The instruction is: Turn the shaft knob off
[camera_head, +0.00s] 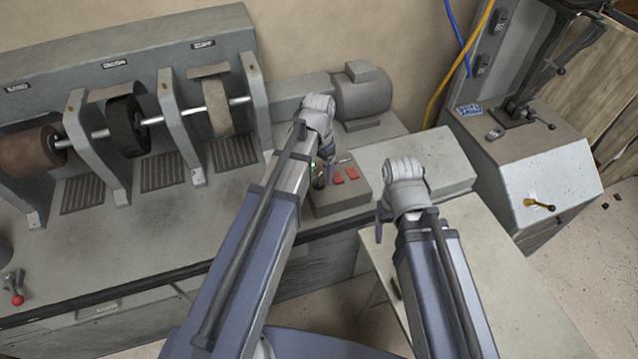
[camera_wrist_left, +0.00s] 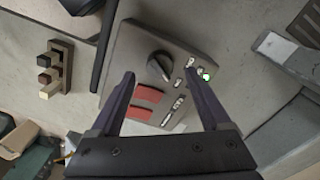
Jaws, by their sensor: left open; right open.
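The control box (camera_head: 340,195) sits on the grey bench in the head view, with a lit green lamp, two red rocker switches and small toggles. The left wrist view shows its grey face (camera_wrist_left: 130,45) closely, with a dark round knob (camera_wrist_left: 158,66), the red rockers (camera_wrist_left: 147,93) and the green lamp (camera_wrist_left: 207,74). My left gripper (camera_head: 324,168) is over the box; in the wrist view it (camera_wrist_left: 160,75) is open, with one finger on each side of the knob. Contact cannot be told. My right gripper (camera_head: 384,220) is open and empty, right of the box.
A grinding machine with several wheels on a shaft (camera_head: 99,133) stands at the left, with a motor (camera_head: 362,92) at its end. A red-ball lever (camera_head: 17,299) is at lower left. A grey cabinet machine (camera_head: 535,160) stands right. A pale table (camera_head: 510,285) lies below my right gripper.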

